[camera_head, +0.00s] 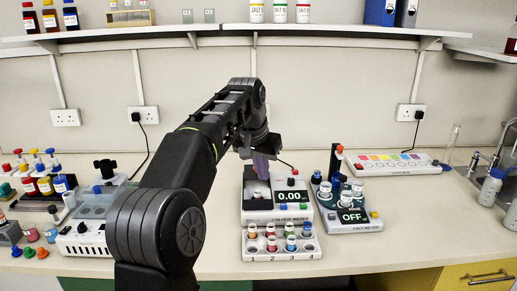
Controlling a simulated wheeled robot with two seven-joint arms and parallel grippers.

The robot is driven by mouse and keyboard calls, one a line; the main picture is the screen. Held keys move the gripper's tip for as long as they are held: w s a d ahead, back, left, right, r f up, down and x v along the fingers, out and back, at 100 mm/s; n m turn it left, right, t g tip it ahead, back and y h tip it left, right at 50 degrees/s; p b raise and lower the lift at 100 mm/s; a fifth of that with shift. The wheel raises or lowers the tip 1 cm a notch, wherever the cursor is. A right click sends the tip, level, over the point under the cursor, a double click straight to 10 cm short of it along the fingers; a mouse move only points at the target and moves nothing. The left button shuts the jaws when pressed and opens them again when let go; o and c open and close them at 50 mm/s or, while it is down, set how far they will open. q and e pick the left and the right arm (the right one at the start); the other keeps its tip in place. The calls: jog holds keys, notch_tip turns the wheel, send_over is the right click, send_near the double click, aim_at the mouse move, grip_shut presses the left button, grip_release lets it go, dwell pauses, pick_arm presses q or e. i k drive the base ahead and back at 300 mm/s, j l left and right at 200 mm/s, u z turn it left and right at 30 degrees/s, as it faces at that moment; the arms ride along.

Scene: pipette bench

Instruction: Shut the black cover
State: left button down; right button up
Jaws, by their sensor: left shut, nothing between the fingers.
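The colour meter (285,214) stands on the bench in the middle, its display reading 0.00. A dark well on its left side holds a small white-topped piece (257,195). The black cover seems to be the dark upright part (248,173) at the back of this well, so it looks open, though my gripper partly hides it. My left arm comes in from the left and reaches over the meter. My left gripper (264,168) is shut and empty, pointing down just above the back of the well. I cannot tell whether it touches the cover. My right gripper is out of view.
A rack of coloured vials (281,245) sits in front of the meter. The salt meter (350,217), reading OFF, stands close on the right. A long panel with coloured squares (392,163) lies behind it. Bottles and equipment crowd the left. The front right bench is clear.

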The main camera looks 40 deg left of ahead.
aim_at(250, 173)
jog(key=i+j, duration=0.75)
